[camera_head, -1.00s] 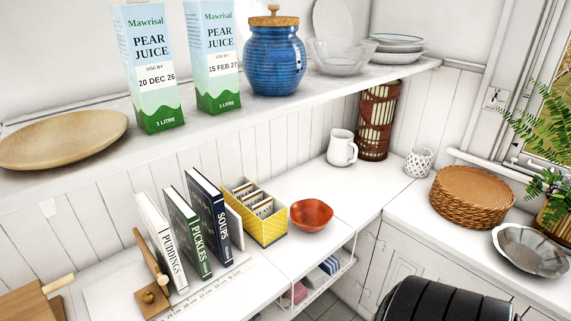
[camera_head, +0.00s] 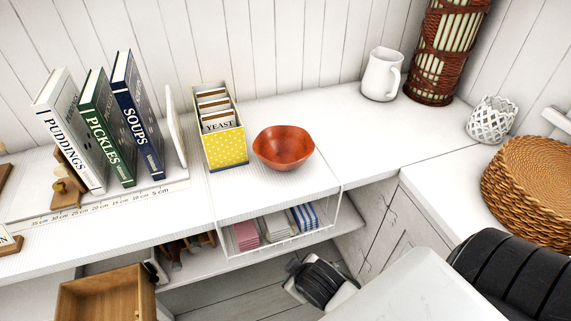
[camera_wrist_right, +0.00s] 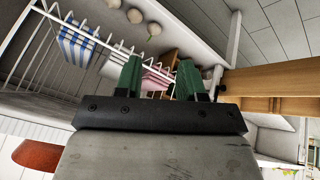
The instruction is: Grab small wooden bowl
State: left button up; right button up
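The small wooden bowl (camera_head: 283,147) is reddish brown and sits upright on the white counter, right of the yellow card box. In the right wrist view, a reddish-brown curved form at the lower left edge looks like part of this bowl (camera_wrist_right: 38,155). My right gripper (camera_wrist_right: 160,80) shows in the right wrist view with its two green fingers apart and nothing between them. It is apart from the bowl. My left gripper is not in view.
The yellow card box (camera_head: 224,150) stands close left of the bowl; books (camera_head: 90,135) stand farther left. A wire basket (camera_head: 285,240) with folded cloths hangs below the counter. A wooden drawer (camera_head: 105,300) sticks out at lower left.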

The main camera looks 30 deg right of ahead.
jog(key=w+a+r+n+t+y, duration=0.1)
jog(key=w+r+n+t, duration=0.5)
jog(key=r, duration=0.4)
jog(key=w+r+n+t+y, duration=0.1)
jog(key=w+r+n+t, duration=0.35)
jog(key=w+r, duration=0.45)
jog(key=s+a+r+n+t+y, duration=0.2)
jog(key=a+r+n+y, duration=0.4)
jog(key=r+n+y, duration=0.65)
jog(key=n+g+h, duration=1.3)
jog(key=n, duration=1.4)
send_near(300, 159)
jog(key=w+a+f, duration=0.1)
jog(key=f, duration=0.1)
jog(key=shift+h, duration=0.25)
jog(key=x, duration=1)
jog(key=shift+w+d, duration=0.15)
jog(key=shift+d, duration=0.1)
